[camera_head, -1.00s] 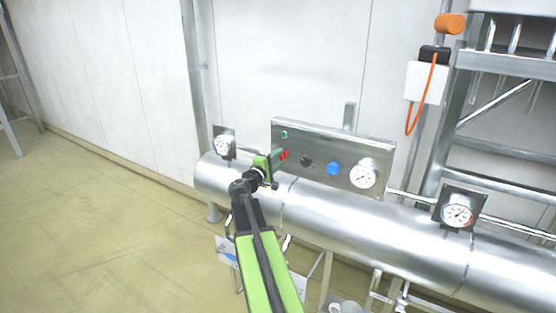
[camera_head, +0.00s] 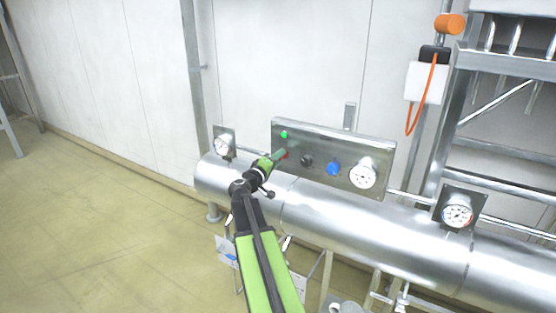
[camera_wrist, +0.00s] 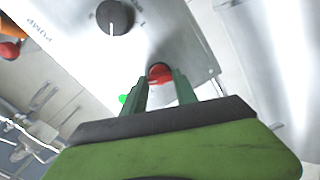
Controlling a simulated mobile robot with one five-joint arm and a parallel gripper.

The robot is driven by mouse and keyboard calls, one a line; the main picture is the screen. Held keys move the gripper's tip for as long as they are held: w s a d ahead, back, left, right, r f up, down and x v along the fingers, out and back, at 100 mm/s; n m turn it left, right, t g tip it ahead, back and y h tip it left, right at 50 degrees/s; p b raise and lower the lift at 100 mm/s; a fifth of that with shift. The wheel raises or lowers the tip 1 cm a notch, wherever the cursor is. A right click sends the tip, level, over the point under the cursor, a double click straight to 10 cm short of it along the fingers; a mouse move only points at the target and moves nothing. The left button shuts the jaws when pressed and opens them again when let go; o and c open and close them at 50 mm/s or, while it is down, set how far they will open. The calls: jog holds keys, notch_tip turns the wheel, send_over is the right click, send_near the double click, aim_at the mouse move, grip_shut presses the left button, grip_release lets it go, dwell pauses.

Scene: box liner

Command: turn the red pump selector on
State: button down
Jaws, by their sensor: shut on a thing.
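The red selector (camera_wrist: 160,72) sits on the steel control panel (camera_head: 310,147), toward its left end in the head view. My gripper (camera_wrist: 161,80) is shut on the red selector, with one green finger on each side of it in the wrist view. In the head view my gripper (camera_head: 279,155) reaches the panel and covers most of the red selector. A small green lamp (camera_head: 284,134) above the selector is lit bright green. It also shows partly in the wrist view (camera_wrist: 123,99), left of the fingers.
A black knob (camera_head: 306,160), a blue knob (camera_head: 333,168) and a round gauge (camera_head: 363,174) sit to the right on the panel. A large steel pipe (camera_head: 350,222) runs below it.

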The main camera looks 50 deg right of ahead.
dwell(0.3)
jog(key=c, duration=1)
grip_release()
jog(key=shift+o, duration=0.2)
jog(key=v, duration=1.7)
jog(key=shift+a, duration=0.25)
